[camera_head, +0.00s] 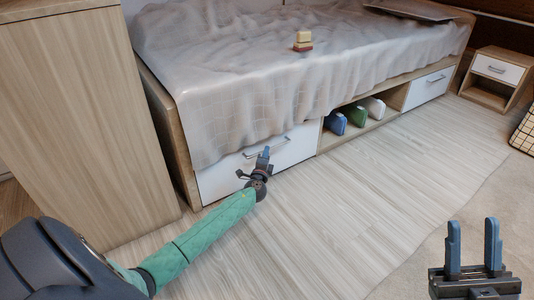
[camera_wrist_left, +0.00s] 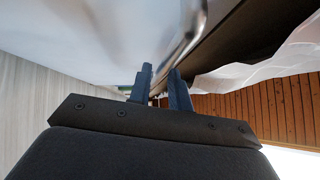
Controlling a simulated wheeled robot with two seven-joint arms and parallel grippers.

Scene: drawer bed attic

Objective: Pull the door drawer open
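The white drawer front (camera_head: 222,180) is under the near end of the bed and looks closed, flush with the frame. Its metal handle (camera_head: 250,155) is a horizontal bar near the top. My left gripper (camera_head: 265,153) is at the handle; the left wrist view shows its two fingers (camera_wrist_left: 161,76) apart by a small gap. The bar (camera_wrist_left: 190,38) runs along the drawer face (camera_wrist_left: 120,35) toward the fingertips; I cannot tell whether it lies between them. My right gripper (camera_head: 473,222) is open and empty, at the lower right, away from the drawer.
A tall wooden cabinet (camera_head: 75,110) stands left of the bed. A sheet (camera_head: 240,90) hangs over the bed edge above the drawer. An open shelf with blue, green and white items (camera_head: 355,115) is right of the drawer. The floor (camera_head: 350,190) in front is clear.

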